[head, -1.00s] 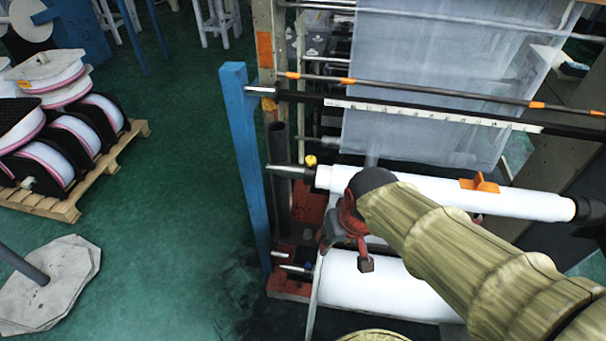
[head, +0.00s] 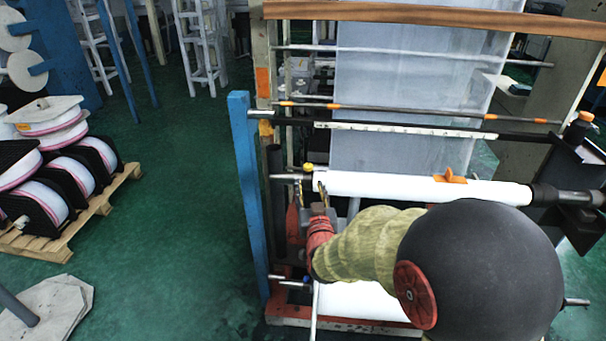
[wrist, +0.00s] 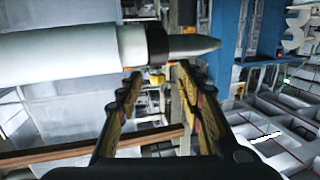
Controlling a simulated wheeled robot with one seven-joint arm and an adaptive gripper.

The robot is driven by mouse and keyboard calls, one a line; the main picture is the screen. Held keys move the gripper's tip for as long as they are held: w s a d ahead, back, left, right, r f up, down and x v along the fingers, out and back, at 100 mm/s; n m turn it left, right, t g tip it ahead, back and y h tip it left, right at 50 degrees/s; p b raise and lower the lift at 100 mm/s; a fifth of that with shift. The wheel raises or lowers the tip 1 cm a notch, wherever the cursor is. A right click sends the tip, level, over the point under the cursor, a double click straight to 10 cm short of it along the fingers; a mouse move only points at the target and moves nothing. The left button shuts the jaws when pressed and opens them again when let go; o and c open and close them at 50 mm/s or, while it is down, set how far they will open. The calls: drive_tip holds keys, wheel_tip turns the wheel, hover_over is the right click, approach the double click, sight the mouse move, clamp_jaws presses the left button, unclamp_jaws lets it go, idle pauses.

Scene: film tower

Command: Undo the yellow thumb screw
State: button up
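The yellow thumb screw (head: 308,167) is a small knob at the left end of the upper white roll (head: 400,187) in the head view. In the wrist view, a small yellow piece (wrist: 157,80), which looks like the screw, shows below the black collar of the roll's shaft, between and beyond my fingers. My gripper (head: 321,188) is just below and right of the screw in the head view. In the wrist view my gripper (wrist: 158,76) is open, its two fingers apart with nothing seen between them. Contact with the screw cannot be told.
A blue post (head: 247,195) stands left of the roll end. A second white roll (head: 360,301) lies below. An orange piece (head: 450,176) sits on the upper roll. A pallet (head: 95,208) with spools is at the left. Green floor is clear between.

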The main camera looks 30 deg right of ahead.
sight(308, 169)
drive_tip(key=shift+w+d+r+t+h, duration=0.2)
drive_tip(key=shift+w+r, duration=0.05)
drive_tip(key=shift+r, duration=0.3)
drive_tip(key=shift+w+d+r+t+h, duration=0.2)
drive_tip(key=shift+r, duration=0.3)
drive_tip(key=b+x, duration=0.1)
drive_tip(key=x, duration=0.6)
drive_tip(key=shift+a, duration=0.1)
drive_tip(key=shift+c, duration=0.4)
clamp_jaws()
